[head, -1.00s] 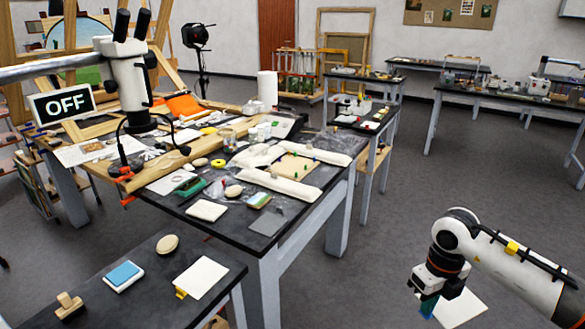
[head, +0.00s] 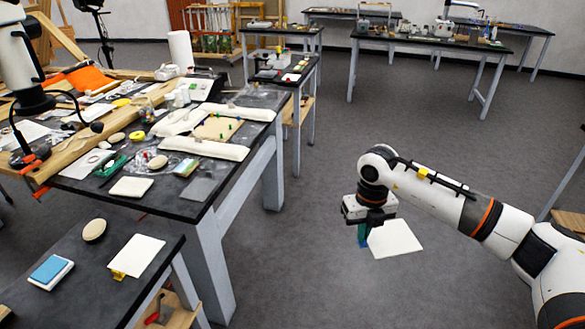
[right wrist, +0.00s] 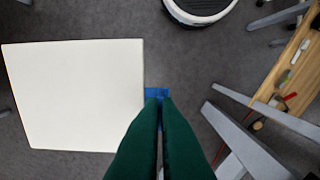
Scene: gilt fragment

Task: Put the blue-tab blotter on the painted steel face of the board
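The blue-tab blotter (head: 397,239) is a white sheet with a blue tab at its left edge. My right gripper (head: 364,238) is shut on that tab and holds the blotter over the floor, clear of the tables. In the right wrist view the sheet (right wrist: 75,95) spreads to the left. Its blue tab (right wrist: 152,93) is between the green fingertips (right wrist: 160,100). I cannot make out a painted steel board face in these views. My left gripper is not in view.
A similar white sheet with a yellow tab (head: 138,255) lies on the near dark table (head: 90,300), beside a blue-topped block (head: 50,270) and an oval pad (head: 94,230). The cluttered worktable stands behind. Grey floor (head: 310,185) is open between it and my right arm.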

